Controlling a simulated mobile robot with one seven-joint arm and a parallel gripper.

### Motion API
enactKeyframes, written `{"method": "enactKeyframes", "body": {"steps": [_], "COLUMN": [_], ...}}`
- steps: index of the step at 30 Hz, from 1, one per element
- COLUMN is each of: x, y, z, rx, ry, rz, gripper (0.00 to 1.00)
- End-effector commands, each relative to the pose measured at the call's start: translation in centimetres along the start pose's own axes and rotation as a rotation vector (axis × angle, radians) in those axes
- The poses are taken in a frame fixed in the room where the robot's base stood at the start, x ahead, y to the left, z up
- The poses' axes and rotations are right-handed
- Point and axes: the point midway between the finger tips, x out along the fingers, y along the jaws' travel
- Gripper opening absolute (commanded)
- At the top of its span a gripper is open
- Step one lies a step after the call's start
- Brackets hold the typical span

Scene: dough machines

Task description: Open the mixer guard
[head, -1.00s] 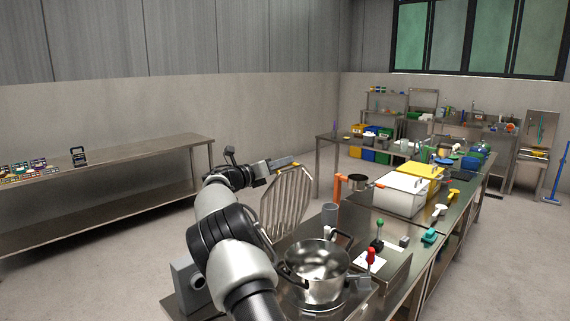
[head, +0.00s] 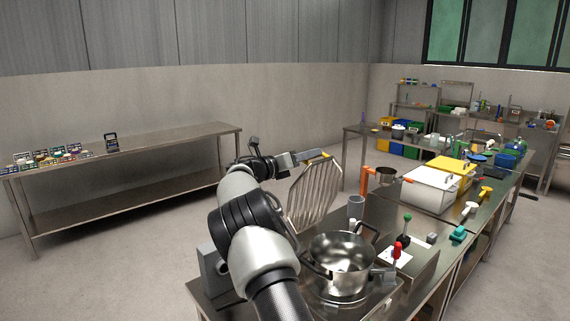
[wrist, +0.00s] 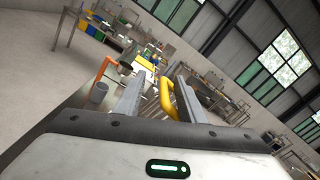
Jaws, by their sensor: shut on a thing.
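The mixer guard (head: 314,196) is a barred metal grille that stands raised, nearly upright, behind the steel mixer bowl (head: 342,256). Its yellow handle (wrist: 173,98) shows between my fingers in the wrist view. My gripper (head: 315,156) is shut on this handle at the top edge of the guard. In the wrist view my gripper (wrist: 155,95) has a finger on each side of the yellow bar. The bowl's opening is uncovered. Part of the mixer body is hidden behind my arm.
A red-knobbed lever (head: 397,250) and a green-knobbed lever (head: 407,220) stand right of the bowl. White and yellow bins (head: 428,190) sit farther along the counter. A long steel table (head: 130,150) is at left, with clear floor before it.

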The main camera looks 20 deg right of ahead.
Motion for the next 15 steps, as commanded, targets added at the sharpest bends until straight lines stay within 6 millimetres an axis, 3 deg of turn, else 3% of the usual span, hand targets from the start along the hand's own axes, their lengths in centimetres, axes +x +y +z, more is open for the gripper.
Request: {"method": "enactKeyframes", "body": {"steps": [1, 15], "x": [-1.9, -12.7], "y": [1.3, 0.4], "z": [-1.2, -0.5], "rx": [-0.004, 0.000], "ry": [0.013, 0.005], "rz": [0.023, 0.014], "gripper": [0.29, 0.29]}}
